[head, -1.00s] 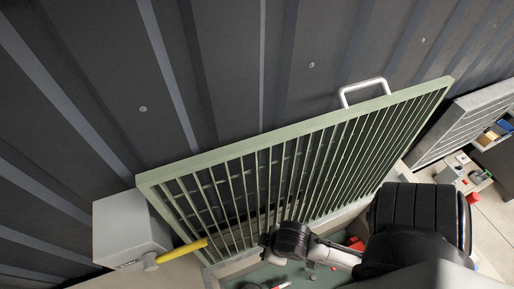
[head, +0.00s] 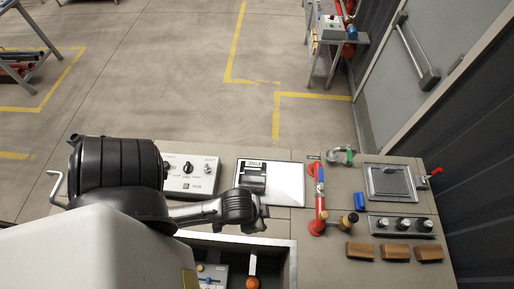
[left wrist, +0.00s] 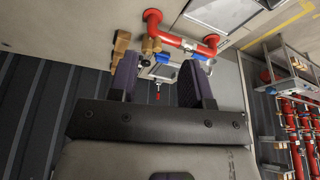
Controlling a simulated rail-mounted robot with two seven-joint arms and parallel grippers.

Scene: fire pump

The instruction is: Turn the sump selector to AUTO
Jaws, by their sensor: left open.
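A light grey control box (head: 195,180) stands on the bench behind my left arm. It has a black rotary knob (head: 187,168), perhaps the sump selector, and a smaller switch (head: 208,168). Its lettering is too small to read, so I cannot tell the knob's setting. My left arm comes in from the left. Its gripper (head: 262,218) is in front of the black-and-white panel, to the right of the box and apart from it. In the left wrist view, my left gripper (left wrist: 157,80) is open, with nothing between its fingers. My right gripper is not in view.
A red pipe (head: 320,190) with a brass valve (head: 349,219) stands right of my gripper. Farther right are a three-knob panel (head: 401,226), wooden blocks (head: 395,252) and a square hatch (head: 390,182). An open recess (head: 292,262) lies in front.

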